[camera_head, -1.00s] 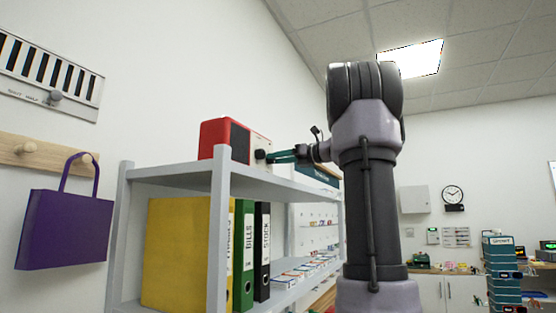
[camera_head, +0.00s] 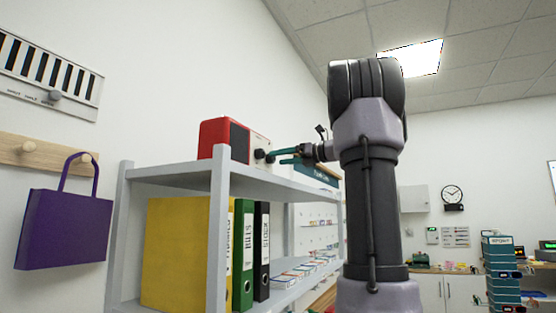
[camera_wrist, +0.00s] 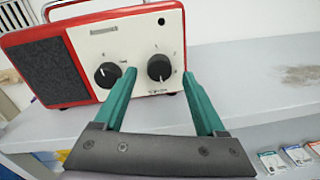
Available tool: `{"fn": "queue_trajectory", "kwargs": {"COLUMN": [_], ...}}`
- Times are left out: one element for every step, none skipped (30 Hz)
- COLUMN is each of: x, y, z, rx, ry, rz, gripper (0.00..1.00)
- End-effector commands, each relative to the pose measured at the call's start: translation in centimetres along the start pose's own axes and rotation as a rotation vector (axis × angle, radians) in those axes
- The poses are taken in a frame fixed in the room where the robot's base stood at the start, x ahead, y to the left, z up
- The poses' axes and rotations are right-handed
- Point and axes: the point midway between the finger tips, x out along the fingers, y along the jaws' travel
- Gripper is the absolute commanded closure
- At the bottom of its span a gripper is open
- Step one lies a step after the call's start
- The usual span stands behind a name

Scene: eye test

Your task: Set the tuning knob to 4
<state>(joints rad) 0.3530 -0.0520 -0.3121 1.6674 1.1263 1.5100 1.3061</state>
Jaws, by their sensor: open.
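A red radio (camera_head: 213,136) with a dark speaker grille and pale front panel stands on the top shelf. In the wrist view the radio (camera_wrist: 100,45) shows two black knobs, a left knob (camera_wrist: 108,75) and a right knob (camera_wrist: 159,67). Their printed labels and marks are too small to read, so I cannot tell which is the tuning knob. My gripper (camera_wrist: 160,74) is open, its teal fingertips below and to either side of the right knob. I see no clear contact. In the head view my gripper (camera_head: 281,157) is beside the radio's front.
The top shelf (camera_wrist: 250,95) is clear right of the radio in the wrist view.

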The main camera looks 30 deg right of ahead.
Motion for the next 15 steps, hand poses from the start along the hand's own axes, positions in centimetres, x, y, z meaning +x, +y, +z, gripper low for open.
{"fn": "queue_trajectory", "kwargs": {"x": [-1.0,-1.6,-2.5,-3.1,-3.8,-4.6,-5.2,-5.7,-6.4,-6.9,-7.3,-7.8,-8.1,-8.3,-8.6], "y": [0.0,0.0,-0.1,-0.1,0.0,0.0,-0.1,0.0,0.0,-0.1,-0.1,-0.1,-0.1,-0.1,-0.1], "z": [0.1,0.0,0.0,0.0,0.0,0.0,0.0,0.0,0.0,0.0,0.0,-0.1,-0.1,-0.1,-0.1], "rx": [0.001,0.002,0.002,0.002,0.002,0.003,0.002,0.002,0.002,0.003,0.003,0.002,0.002,0.002,0.003], "ry": [-0.002,-0.002,-0.001,-0.002,-0.002,-0.001,-0.002,-0.002,-0.001,-0.001,-0.001,0.0,0.0,0.0,0.0], "rz": [-0.002,-0.003,-0.003,-0.003,-0.003,-0.003,-0.003,-0.002,-0.002,-0.003,-0.002,-0.002,-0.001,0.0,-0.001], "gripper": [0.27,0.27,0.27,0.27,0.27,0.27,0.27,0.27,0.27,0.27,0.27,0.27,0.27,0.27,0.27]}}
